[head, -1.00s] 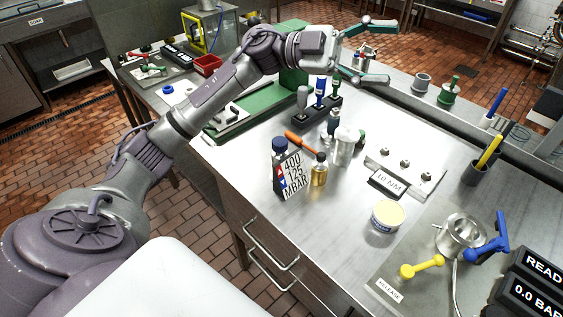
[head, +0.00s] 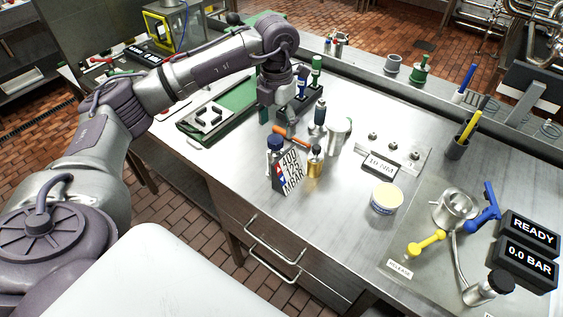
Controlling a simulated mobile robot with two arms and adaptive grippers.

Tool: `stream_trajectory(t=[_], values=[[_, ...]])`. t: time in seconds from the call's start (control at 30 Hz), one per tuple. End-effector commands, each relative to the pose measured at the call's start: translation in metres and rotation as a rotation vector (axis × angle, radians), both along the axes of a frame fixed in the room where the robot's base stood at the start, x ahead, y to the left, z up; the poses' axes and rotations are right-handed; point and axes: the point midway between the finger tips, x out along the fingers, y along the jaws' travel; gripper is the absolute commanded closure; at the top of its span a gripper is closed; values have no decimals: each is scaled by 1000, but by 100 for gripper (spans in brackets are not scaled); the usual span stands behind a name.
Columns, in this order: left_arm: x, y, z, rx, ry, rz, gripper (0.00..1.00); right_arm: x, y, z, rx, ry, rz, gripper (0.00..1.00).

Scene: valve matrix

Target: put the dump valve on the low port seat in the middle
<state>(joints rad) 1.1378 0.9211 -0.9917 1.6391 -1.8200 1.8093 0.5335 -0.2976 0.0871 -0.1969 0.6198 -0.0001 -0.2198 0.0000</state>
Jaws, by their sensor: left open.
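My left gripper (head: 279,112) points down at the back of the steel bench, beside a dark rack (head: 312,97) that holds upright tools with blue and green handles. Its fingers are open and partly hidden by its own body; I see nothing held between them. A grey fitting (head: 392,64) and a green fitting with an upright stem (head: 420,70) stand on the rear ledge. I cannot tell which object is the dump valve. I cannot make out the low port seat; shiny pipework (head: 490,22) shows only partly at the top right. My right gripper is not in view.
A bottle with a sign (head: 289,175), an amber bottle (head: 315,168), an orange-handled tool (head: 290,137) and a metal cup (head: 338,136) crowd the area before the gripper. A tub (head: 385,198) and a steel clamp fixture (head: 453,210) stand to the right. Bare bench lies between.

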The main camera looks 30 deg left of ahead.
Motion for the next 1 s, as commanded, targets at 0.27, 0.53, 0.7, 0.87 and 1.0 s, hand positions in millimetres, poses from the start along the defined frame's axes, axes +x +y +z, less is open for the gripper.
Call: stream_trajectory(t=[0.27, 0.53, 0.7, 0.87, 1.0], values=[[0, 2, -20, -1, 3, 1, 28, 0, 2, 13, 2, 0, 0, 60], [1, 7, -58, -2, 2, 2, 28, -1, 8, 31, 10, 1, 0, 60], [2, 6, -65, -2, -2, 1, 28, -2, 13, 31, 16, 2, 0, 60], [2, 6, -65, -2, -2, 1, 33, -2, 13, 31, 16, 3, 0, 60], [2, 6, -65, -2, -2, 1, 56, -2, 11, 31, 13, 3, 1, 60]])
